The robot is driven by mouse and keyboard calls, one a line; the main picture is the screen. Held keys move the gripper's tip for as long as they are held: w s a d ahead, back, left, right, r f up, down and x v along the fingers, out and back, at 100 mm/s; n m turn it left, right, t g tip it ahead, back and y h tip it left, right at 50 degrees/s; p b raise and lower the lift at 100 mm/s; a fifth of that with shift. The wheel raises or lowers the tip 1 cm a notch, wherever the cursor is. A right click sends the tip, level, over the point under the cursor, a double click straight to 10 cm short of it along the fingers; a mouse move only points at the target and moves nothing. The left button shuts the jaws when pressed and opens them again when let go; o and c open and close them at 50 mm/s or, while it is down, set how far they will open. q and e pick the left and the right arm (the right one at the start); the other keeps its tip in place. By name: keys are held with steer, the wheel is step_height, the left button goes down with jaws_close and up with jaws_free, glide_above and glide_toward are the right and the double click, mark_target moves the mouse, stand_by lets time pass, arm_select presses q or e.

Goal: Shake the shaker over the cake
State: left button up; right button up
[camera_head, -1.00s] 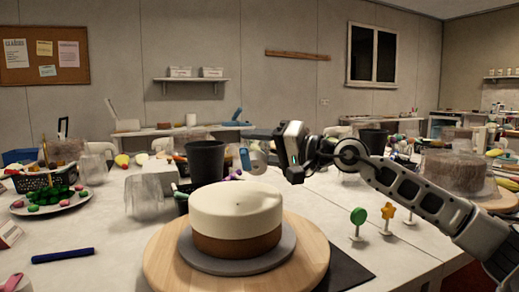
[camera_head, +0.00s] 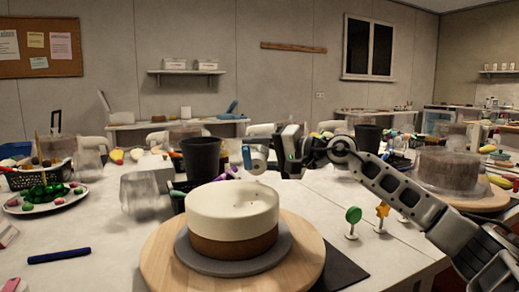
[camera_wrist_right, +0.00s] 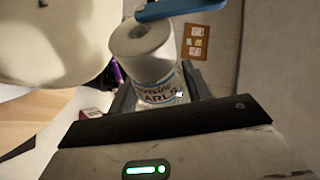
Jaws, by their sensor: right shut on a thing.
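The round cake (camera_head: 233,225) has white icing over a brown base and sits on a grey turntable plate (camera_head: 272,262). A few tiny specks show on or over its top. My right gripper (camera_head: 272,157) is shut on the shaker (camera_head: 258,161), held tipped on its side above the cake's back right edge. In the right wrist view, the shaker (camera_wrist_right: 162,88) is a white container with lettering and a hole in its top, with a blue flap lid (camera_wrist_right: 180,8) swung open. The cake (camera_wrist_right: 50,45) fills the upper left there. My left gripper is out of view.
A round wooden board (camera_head: 160,262) lies under the plate. A dark cup (camera_head: 202,158) and a clear container (camera_head: 146,193) stand behind the cake. A green pick (camera_head: 353,216) and a yellow star pick (camera_head: 382,211) stand to the right. A blue pen (camera_head: 59,256) lies left.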

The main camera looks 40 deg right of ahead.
steer(key=w+d+m+p, duration=0.1)
steer(key=p, duration=0.1)
steer(key=shift+w+m+g+p, duration=0.25)
steer(key=shift+m+g+p, duration=0.05)
steer(key=shift+p, duration=0.05)
steer(key=shift+w+f, duration=0.1)
steer(key=shift+f, duration=0.35)
steer(key=shift+w+r+p, duration=0.2)
steer(key=shift+w+p, duration=0.1)
steer(key=shift+p, duration=0.05)
steer(key=shift+w+r, duration=0.1)
steer(key=shift+w, duration=0.3)
steer(key=shift+r+b, duration=0.1)
steer(key=shift+b, duration=0.65)
